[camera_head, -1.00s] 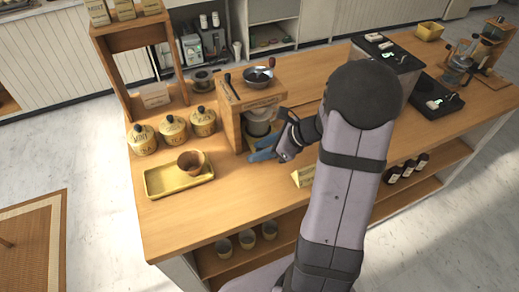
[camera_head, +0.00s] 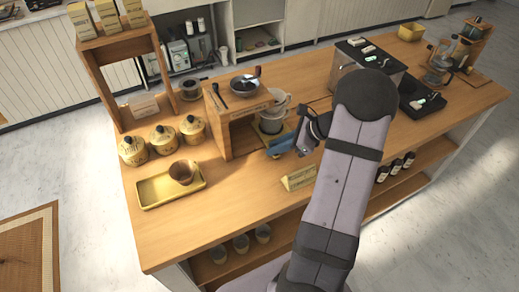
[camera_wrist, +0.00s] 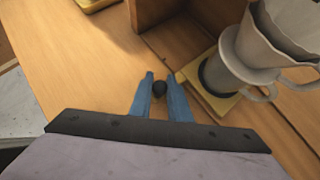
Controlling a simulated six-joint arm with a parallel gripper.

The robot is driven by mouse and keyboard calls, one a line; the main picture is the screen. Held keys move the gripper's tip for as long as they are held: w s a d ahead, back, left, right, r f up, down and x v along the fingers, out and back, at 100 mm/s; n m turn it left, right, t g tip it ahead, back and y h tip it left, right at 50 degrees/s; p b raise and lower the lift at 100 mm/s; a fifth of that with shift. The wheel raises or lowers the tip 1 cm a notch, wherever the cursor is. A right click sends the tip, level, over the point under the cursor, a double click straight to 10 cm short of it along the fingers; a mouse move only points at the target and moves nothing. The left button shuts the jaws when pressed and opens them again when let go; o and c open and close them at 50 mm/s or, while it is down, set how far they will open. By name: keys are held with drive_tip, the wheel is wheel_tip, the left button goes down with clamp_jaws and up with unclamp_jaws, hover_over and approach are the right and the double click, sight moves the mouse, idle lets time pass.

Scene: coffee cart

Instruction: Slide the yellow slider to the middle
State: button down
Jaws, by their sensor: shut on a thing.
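The yellow slider (camera_wrist: 225,105) is a flat plate at the coffee stand's front, seen in the wrist view. How the knob joins the slider is hidden. In the head view the carafe (camera_head: 274,112) stands at the right side of the wooden coffee stand (camera_head: 228,132).
A yellow tray (camera_head: 150,200) with a brown cup (camera_head: 184,172) lies left of the stand. Several canisters (camera_head: 163,140) stand behind it. A small yellow sign (camera_head: 297,179) is near the front edge, close to my arm.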

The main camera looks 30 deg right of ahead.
drive_tip(key=d+p, duration=0.1)
drive_tip(key=d, duration=0.7)
drive_tip(key=shift+d, duration=0.4)
drive_tip(key=c, duration=1.7)
unclamp_jaws()
drive_tip(key=shift+o, duration=0.2)
drive_tip(key=shift+r, duration=0.1)
drive_tip(key=b+v, duration=0.1)
drive_tip(key=v, duration=0.6)
drive_tip(key=shift+b, duration=0.4)
